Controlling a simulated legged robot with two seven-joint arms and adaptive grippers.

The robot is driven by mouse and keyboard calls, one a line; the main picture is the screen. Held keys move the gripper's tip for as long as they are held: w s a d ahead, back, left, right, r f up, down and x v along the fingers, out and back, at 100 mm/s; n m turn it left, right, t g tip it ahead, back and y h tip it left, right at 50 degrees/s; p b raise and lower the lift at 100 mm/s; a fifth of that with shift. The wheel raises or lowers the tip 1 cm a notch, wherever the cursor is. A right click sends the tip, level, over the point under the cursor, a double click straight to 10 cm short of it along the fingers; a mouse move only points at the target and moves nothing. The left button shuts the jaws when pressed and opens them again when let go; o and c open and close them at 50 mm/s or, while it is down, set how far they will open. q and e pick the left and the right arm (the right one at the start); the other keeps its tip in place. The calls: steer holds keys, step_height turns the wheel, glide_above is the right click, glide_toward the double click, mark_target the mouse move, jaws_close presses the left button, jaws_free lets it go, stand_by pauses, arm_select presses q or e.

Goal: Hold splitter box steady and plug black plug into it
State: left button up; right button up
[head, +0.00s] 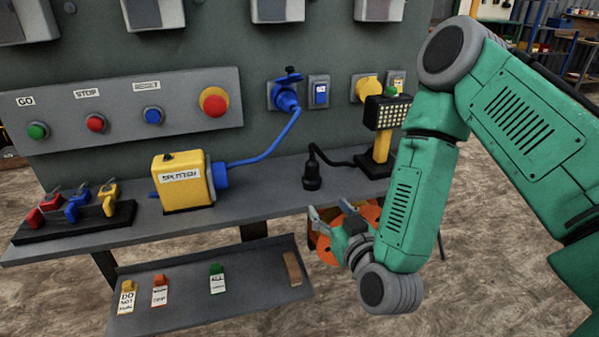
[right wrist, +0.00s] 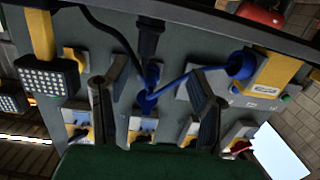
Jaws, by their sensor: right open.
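The yellow splitter box (head: 183,183) stands upright on the grey shelf, with a blue connector and cable on its right side. It also shows at the upper right of the right wrist view (right wrist: 273,78). The black plug (head: 312,176) stands on the shelf to the right of the box, its black cable running to the work lamp. In the right wrist view the plug (right wrist: 150,38) appears beyond the fingertips, between them. My right gripper (head: 331,211) is open and empty, just in front of the shelf edge and below the plug. My left gripper is not in view.
The work lamp (head: 381,135) stands at the shelf's right end. A rack of coloured padlocks (head: 75,212) sits at the left. A lower tray (head: 190,300) holds several tags. The blue cable (head: 272,152) rises to a wall socket. The shelf between box and plug is clear.

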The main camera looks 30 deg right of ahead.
mark_target(315, 167)
steer(key=shift+m+t+h, duration=0.3)
steer(key=shift+t+h, duration=0.1)
steer(key=shift+h, duration=0.2)
steer(key=x, duration=0.3)
steer(key=r+x, duration=0.1)
steer(key=x, duration=0.2)
steer(key=r+b+x, duration=0.1)
steer(key=x, duration=0.2)
steer(key=shift+d, duration=0.35)
steer(key=shift+r+b+x, duration=0.1)
steer(key=shift+b+x, duration=0.3)
steer(key=shift+x, duration=1.05)
steer(key=shift+r+b+x, duration=0.15)
steer(key=shift+b+x, duration=0.25)
steer(key=shift+x, duration=1)
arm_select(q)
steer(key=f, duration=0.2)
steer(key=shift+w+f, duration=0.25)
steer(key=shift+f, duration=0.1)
arm_select(e)
steer(key=shift+d, duration=0.15)
jaws_close()
